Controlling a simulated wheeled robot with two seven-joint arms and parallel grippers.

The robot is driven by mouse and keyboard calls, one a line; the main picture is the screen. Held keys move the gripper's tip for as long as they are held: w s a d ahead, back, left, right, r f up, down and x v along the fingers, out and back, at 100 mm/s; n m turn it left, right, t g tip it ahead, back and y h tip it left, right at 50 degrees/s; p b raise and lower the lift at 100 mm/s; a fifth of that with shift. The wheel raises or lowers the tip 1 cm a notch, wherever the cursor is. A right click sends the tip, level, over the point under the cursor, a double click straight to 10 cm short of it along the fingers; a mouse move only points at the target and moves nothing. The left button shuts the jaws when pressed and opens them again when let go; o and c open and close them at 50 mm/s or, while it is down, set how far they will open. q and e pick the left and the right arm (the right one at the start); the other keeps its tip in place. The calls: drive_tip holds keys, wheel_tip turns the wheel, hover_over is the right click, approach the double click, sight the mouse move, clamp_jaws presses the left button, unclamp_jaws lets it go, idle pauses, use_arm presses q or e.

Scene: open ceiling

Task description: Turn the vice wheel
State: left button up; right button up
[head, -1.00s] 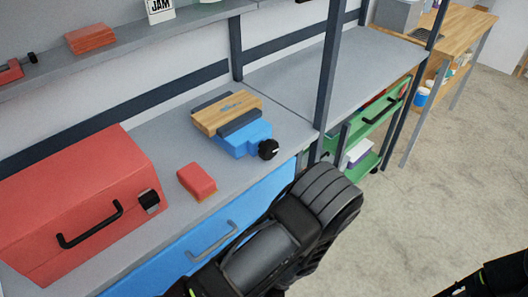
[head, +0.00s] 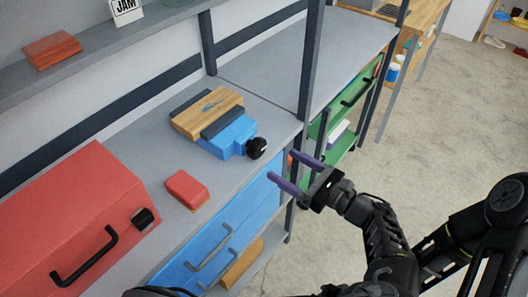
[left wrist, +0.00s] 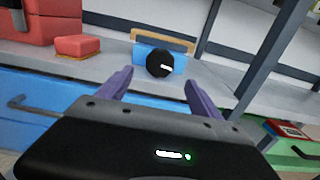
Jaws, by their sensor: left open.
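The blue vice (head: 228,140) sits on the grey workbench, with a wooden block (head: 212,108) between its dark jaws. Its round black wheel (head: 257,148) faces out at the bench's front edge. In the left wrist view the wheel (left wrist: 159,64) lies ahead, between and beyond my fingertips. My left gripper (head: 287,168) is open and empty, its two purple fingers pointing toward the wheel from the front right, with a gap left. It also shows in the left wrist view (left wrist: 157,80). My right gripper is not in view.
A red toolbox (head: 60,225) and a red-and-tan block (head: 187,188) stand left of the vice. A blue drawer front (head: 215,235) is below the bench. A dark upright post (head: 310,65) and a green cart (head: 342,145) stand to the right. Open floor lies at right.

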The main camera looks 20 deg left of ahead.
sight(261, 151)
use_arm(q)
drive_tip(key=p+x, duration=0.1)
drive_tip(key=x, duration=0.5)
drive_tip(key=shift+a+p, duration=0.3)
drive_tip(key=shift+w+a, duration=0.25)
drive_tip(key=shift+a, duration=0.25)
